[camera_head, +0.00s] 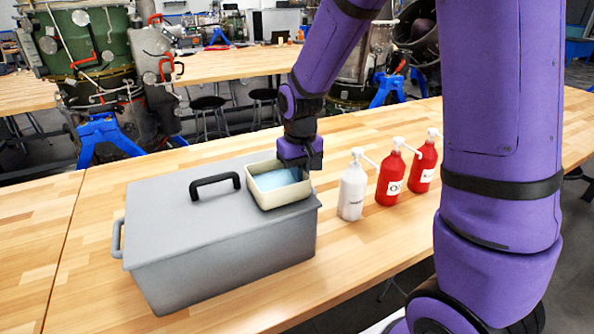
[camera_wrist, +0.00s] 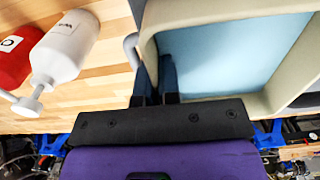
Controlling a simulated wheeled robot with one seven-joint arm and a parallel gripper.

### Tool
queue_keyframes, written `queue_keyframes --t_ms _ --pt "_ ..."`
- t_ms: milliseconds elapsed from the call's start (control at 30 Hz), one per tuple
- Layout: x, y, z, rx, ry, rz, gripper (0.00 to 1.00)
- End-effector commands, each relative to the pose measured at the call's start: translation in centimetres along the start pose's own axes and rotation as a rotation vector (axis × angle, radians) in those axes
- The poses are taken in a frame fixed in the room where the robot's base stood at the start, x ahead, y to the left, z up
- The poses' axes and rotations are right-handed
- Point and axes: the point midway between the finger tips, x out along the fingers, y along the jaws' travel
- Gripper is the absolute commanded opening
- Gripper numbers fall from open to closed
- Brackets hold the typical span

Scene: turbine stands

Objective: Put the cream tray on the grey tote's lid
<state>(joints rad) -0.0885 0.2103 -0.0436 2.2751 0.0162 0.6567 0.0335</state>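The cream tray (camera_head: 280,199), with a light blue inside, is at the right end of the grey tote's lid (camera_head: 180,222). It looks level and over the lid; I cannot tell whether it rests there or hovers just above. My gripper (camera_head: 306,168) is at the tray's far right side. In the wrist view, my gripper's dark fingers (camera_wrist: 158,70) straddle the wall of the cream tray (camera_wrist: 292,62) and look shut on it. The fingertips are mostly hidden in the head view. The grey tote (camera_head: 235,268) stands on the wooden table.
A black handle (camera_head: 215,185) rises from the lid, left of the tray. A white pump bottle (camera_head: 352,190) and two red pump bottles (camera_head: 391,178) (camera_head: 424,166) stand right of the tote. The table (camera_head: 365,250) is clear in front of the bottles.

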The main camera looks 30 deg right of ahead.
Motion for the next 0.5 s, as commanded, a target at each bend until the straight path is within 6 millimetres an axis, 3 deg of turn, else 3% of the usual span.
queue_keyframes --t_ms 433,500 --pt "0.64 -0.02 0.12 0.000 -0.001 0.000 0.00" --pt "0.59 -0.03 0.11 0.000 -0.001 0.000 0.20"
